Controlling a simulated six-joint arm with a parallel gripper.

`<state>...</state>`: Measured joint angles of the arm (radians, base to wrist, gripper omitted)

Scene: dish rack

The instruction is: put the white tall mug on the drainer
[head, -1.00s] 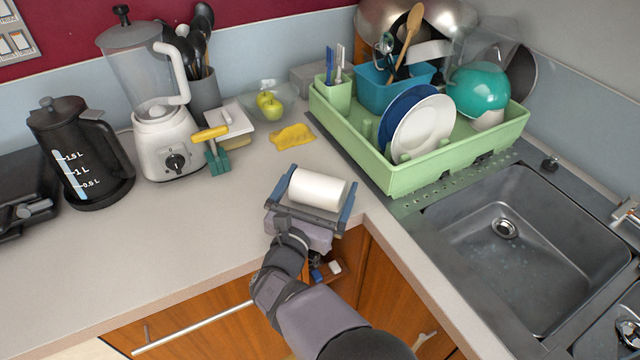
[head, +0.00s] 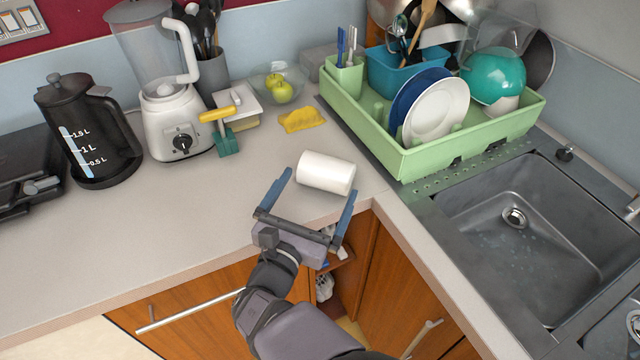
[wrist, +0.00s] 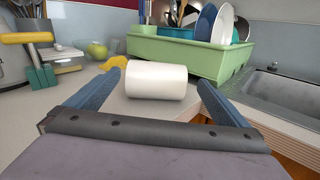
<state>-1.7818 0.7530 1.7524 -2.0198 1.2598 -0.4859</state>
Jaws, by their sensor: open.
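The white tall mug (head: 326,172) lies on its side on the counter near the inner corner. It also shows in the wrist view (wrist: 157,80), just beyond the fingertips. No handle shows. My gripper (head: 319,183) is open at the counter's front edge, with one blue finger toward each end of the mug. I cannot tell whether a finger touches it. The drainer is a light green dish rack (head: 412,164) at the back right, also in the wrist view (wrist: 180,52).
The drainer holds a white plate (head: 437,110), a blue plate, a teal bowl (head: 493,76) and a blue tub. A yellow cloth (head: 302,119) lies behind the mug. A sink (head: 560,240) is at right. A blender (head: 172,120) and kettle (head: 80,135) stand left.

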